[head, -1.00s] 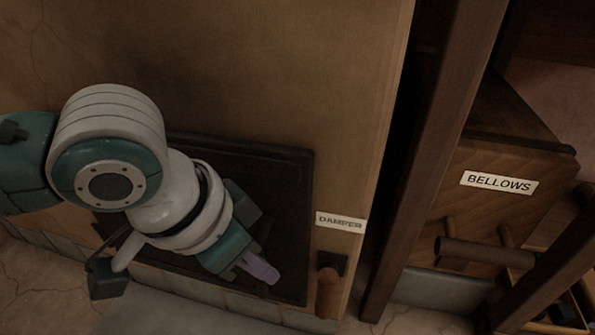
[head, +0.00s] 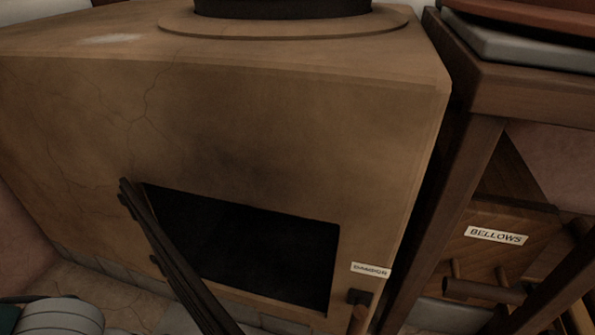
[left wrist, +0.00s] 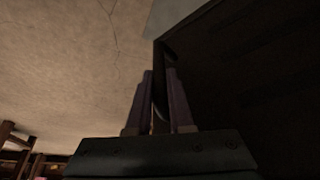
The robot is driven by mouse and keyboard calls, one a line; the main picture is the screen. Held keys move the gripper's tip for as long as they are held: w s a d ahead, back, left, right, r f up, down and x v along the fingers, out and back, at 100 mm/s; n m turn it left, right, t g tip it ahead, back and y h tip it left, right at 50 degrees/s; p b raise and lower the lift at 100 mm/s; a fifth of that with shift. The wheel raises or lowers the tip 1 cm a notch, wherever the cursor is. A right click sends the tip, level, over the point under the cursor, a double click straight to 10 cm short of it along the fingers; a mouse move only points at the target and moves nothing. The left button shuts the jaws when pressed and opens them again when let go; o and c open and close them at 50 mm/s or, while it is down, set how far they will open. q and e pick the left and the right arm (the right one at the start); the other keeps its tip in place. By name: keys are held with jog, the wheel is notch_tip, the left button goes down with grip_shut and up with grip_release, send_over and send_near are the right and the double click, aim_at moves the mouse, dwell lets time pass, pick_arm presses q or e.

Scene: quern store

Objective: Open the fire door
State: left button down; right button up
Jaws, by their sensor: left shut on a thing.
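The fire door (head: 176,262) is a dark metal panel swung out from the clay oven, hinged at the left of the opening and seen almost edge-on. The dark opening (head: 250,250) shows beside it. In the left wrist view the door's dark face (left wrist: 245,75) fills the right side. My left gripper (left wrist: 160,85) has its two fingers closed around a thin dark upright piece at the door's edge, which looks like its handle. Part of my left arm shows at the lower left of the head view; its gripper is hidden there. My right gripper is in neither view.
The clay oven (head: 290,130) stands in front of me. A damper handle (head: 358,315) under a DAMPER label is right of the opening. A wooden frame (head: 455,190) and bellows (head: 495,240) stand further right, close to the oven.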

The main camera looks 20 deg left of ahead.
pick_arm(q)
jog(key=shift+s+a+m, duration=0.4)
jog(key=shift+s+a, duration=0.35)
jog(key=shift+s, duration=0.35)
jog(key=c, duration=0.8)
grip_release()
jog(key=p+v, duration=0.7)
jog(key=v, duration=0.3)
jog(key=shift+w+a+f, duration=0.1)
jog(key=shift+a, duration=0.05)
